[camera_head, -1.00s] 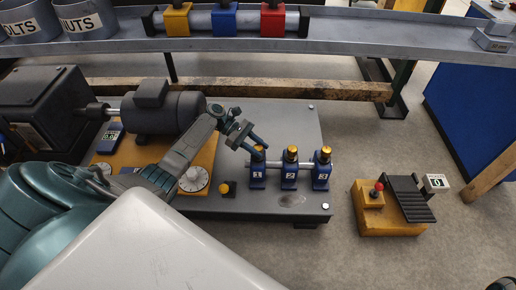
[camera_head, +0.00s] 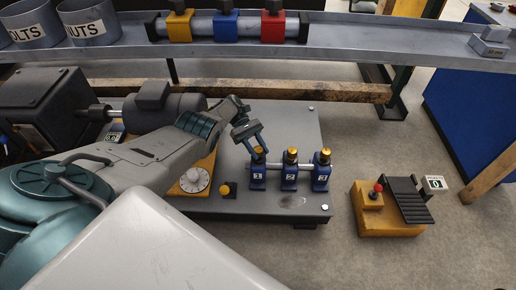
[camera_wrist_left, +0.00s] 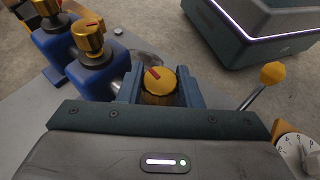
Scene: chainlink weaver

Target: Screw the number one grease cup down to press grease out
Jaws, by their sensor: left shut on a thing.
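The number one grease cup (camera_head: 258,150) has a gold knurled cap on a blue body (camera_head: 258,178) marked 1. In the left wrist view its cap (camera_wrist_left: 158,84), with a red mark on top, sits between the two blue-grey fingers. My left gripper (camera_wrist_left: 158,78) is shut on this cap from above; in the head view my left gripper (camera_head: 255,146) reaches it from the upper left. The number two cup (camera_head: 291,153) and number three cup (camera_head: 323,154) stand upright to the right. My right gripper is not in view.
A yellow knob on a lever (camera_wrist_left: 273,72) and a white dial (camera_head: 195,180) are close to cup one. A yellow pedal box (camera_head: 390,222) stands on the floor at right. A grey shelf (camera_head: 350,42) runs across the back.

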